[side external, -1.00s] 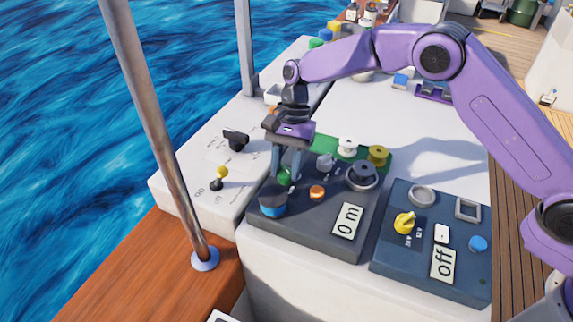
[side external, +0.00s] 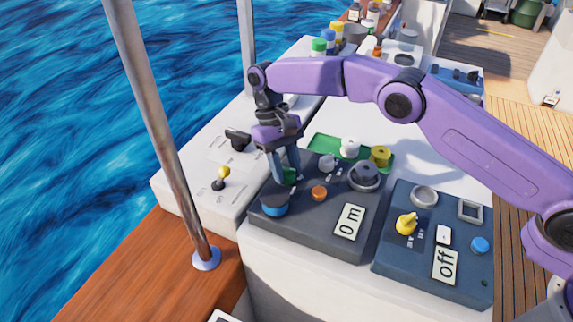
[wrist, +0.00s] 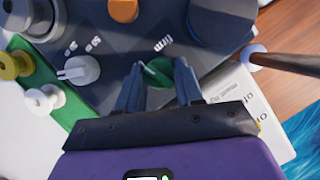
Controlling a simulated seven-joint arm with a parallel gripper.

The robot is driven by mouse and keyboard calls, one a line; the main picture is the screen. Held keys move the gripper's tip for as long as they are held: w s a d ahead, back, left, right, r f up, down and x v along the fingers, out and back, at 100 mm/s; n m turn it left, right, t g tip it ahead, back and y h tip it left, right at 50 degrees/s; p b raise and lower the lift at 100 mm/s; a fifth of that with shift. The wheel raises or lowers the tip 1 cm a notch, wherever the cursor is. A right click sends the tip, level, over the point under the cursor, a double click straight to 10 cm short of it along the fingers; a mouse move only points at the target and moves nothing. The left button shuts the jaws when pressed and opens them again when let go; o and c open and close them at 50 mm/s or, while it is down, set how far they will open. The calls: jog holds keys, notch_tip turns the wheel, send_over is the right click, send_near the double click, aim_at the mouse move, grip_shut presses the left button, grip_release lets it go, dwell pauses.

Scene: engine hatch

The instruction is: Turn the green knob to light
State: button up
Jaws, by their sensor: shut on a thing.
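The green knob (wrist: 159,73) sits on the dark grey control panel (side external: 318,218), beside a printed label that seems to read "firm". In the wrist view its pale pointer line slants up and left. My gripper (wrist: 157,77) has one finger on each side of the knob and is shut on it. In the side external view the fingers come down onto the knob (side external: 289,175) and partly hide it. A white knob (wrist: 78,70) with small printed labels stands beside it. The word "light" cannot be read in either view.
A blue-topped knob (side external: 275,203), an orange button (side external: 319,193) and a large grey dial (side external: 365,174) crowd the same panel. A yellow-tipped lever (side external: 223,174) and black switch (side external: 237,139) stand at left. A green tray (side external: 325,144) holds spools behind. A metal pole (side external: 160,140) rises at left.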

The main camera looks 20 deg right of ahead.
aim_at(292, 170)
jog(key=n+h, duration=0.1)
jog(key=n, duration=0.2)
jog(key=n+t+h, duration=0.1)
jog(key=n, duration=0.1)
jog(key=shift+s+a+n, duration=0.1)
jog(key=shift+a+n, duration=0.05)
jog(key=shift+n, duration=0.25)
dwell(0.4)
jog(key=o, duration=1)
notch_tip(292, 170, up, 4)
jog(key=shift+f, duration=0.25)
jog(key=shift+s+d+r, duration=0.4)
jog(key=shift+s+r, duration=0.2)
jog(key=shift+r, duration=0.1)
jog(key=shift+s+d+r, duration=1.25)
jog(key=shift+s+r, duration=0.1)
jog(key=shift+s, duration=0.35)
jog(key=shift+s+d+r, duration=1.25)
jog(key=shift+s+r, duration=0.15)
jog(key=shift+s, duration=0.25)
jog(key=shift+s+d+r, duration=1.25)
jog(key=shift+s+r, duration=0.1)
jog(key=shift+s, duration=0.35)
